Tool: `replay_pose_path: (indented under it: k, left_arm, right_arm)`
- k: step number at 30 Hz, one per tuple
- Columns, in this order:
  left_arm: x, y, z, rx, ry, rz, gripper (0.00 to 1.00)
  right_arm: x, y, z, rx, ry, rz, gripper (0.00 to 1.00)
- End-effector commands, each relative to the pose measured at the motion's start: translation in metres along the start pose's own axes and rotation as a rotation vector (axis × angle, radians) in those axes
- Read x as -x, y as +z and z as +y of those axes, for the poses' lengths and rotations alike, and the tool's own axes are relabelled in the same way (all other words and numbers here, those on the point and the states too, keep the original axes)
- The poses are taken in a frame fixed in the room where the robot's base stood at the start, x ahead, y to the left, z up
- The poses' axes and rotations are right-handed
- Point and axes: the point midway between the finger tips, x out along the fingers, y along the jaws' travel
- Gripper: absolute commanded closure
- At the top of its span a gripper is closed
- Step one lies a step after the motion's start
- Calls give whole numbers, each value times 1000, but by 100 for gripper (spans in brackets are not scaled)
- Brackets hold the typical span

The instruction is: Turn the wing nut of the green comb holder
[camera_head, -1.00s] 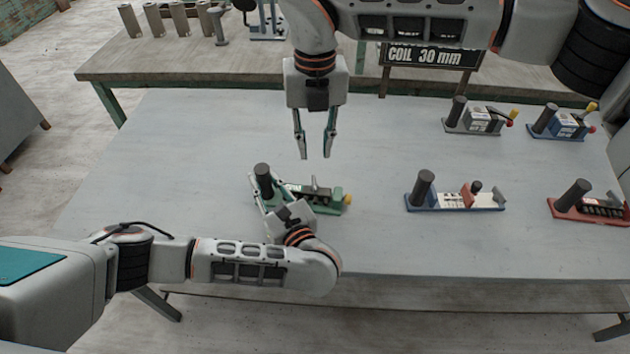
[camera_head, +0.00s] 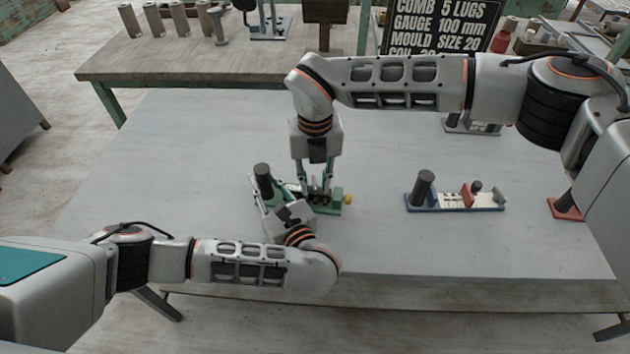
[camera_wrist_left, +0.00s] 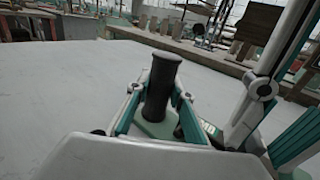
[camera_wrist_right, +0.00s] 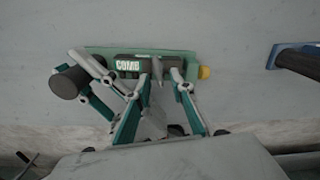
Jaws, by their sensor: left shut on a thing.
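The green comb holder (camera_head: 328,209) lies on the grey table; its green base and COMB label also show in the right wrist view (camera_wrist_right: 100,51). My left gripper (camera_head: 268,203) is shut on its dark upright post (camera_wrist_left: 161,85), with one finger on each side. My right gripper (camera_head: 315,190) points down over the holder's middle, between the label and the yellow knob (camera_wrist_right: 204,72). Its fingers are apart, one on either side of a small upright grey part (camera_wrist_right: 157,82), apparently the wing nut. The fingers partly hide it, and I cannot tell whether they touch it.
A blue-based holder (camera_head: 455,208) stands to the right on the same table. A red-based one (camera_head: 565,208) and a grey one (camera_head: 472,125) are partly hidden by my right arm. A sign (camera_head: 440,27) stands behind. The table's left side is clear.

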Motion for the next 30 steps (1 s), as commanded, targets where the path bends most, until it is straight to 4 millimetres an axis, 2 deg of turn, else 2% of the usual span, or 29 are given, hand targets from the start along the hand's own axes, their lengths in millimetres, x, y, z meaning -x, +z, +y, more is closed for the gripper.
replay_pose_path:
  k: [4, 6, 7, 20, 30]
  left_arm:
    - [0, 0, 0, 0, 0, 0, 100]
    - [0, 0, 0, 0, 0, 0, 100]
    - [0, 0, 0, 0, 0, 0, 100]
    - [0, 0, 0, 0, 0, -1, 100]
    - [0, 0, 0, 0, 0, -1, 100]
  right_arm:
    - [0, 0, 0, 0, 0, 0, 77]
    - [0, 0, 0, 0, 0, 0, 95]
    - [0, 0, 0, 0, 0, 0, 100]
    - [1, 0, -1, 36, -1, -1, 100]
    - [1, 1, -4, 254, -2, 0, 100]
